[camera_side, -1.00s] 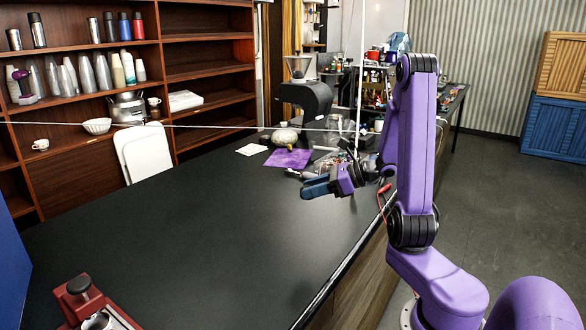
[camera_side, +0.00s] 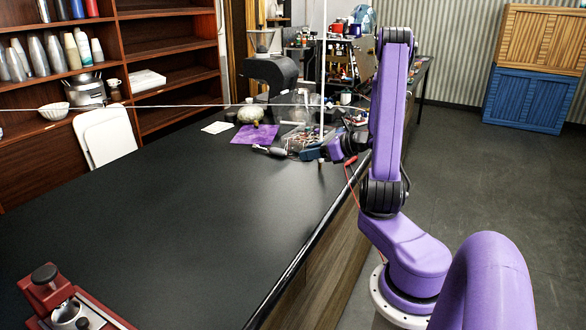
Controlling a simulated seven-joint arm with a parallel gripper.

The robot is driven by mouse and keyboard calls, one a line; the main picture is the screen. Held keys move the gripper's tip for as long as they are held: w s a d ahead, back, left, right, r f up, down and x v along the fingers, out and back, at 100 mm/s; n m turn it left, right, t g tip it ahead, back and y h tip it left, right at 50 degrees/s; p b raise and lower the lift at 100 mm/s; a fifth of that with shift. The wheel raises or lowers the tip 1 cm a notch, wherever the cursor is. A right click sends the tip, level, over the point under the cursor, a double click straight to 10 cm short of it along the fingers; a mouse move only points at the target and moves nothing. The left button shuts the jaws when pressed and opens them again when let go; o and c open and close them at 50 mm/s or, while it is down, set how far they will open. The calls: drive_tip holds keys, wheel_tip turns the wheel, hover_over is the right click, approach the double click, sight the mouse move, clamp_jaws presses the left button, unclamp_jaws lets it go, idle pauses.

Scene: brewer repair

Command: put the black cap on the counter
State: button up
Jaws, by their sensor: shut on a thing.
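My gripper (camera_side: 311,154) is at the far right part of the black counter (camera_side: 190,205), low among the clutter near its right edge. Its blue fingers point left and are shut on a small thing. That thing is too small and hidden to tell, so I cannot say whether it is the black cap. No loose black cap shows clearly on the counter. A red device (camera_side: 52,299) at the lower left has a round black top (camera_side: 44,273).
A purple cloth (camera_side: 255,134), a pale round thing (camera_side: 249,115) and a black grinder (camera_side: 270,75) stand beyond my gripper. A grey-handled item (camera_side: 268,151) lies left of it. The counter's middle is bare. Shelves (camera_side: 165,60) stand behind.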

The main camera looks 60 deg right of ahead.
drive_tip(key=w+d+f, duration=0.3)
drive_tip(key=w+d, duration=0.1)
drive_tip(key=w, duration=0.1)
hover_over(296, 178)
drive_tip(key=s, duration=0.1)
drive_tip(key=f, duration=0.4)
drive_tip(key=shift+a+f, duration=0.2)
drive_tip(key=shift+a, duration=0.1)
drive_tip(key=shift+w+d+f, duration=0.3)
drive_tip(key=shift+w+f, duration=0.1)
drive_tip(key=shift+f, duration=0.2)
drive_tip(key=shift+w+d+f, duration=0.1)
drive_tip(key=shift+f, duration=1.5)
drive_tip(key=shift+f, duration=0.2)
drive_tip(key=o, duration=1.1)
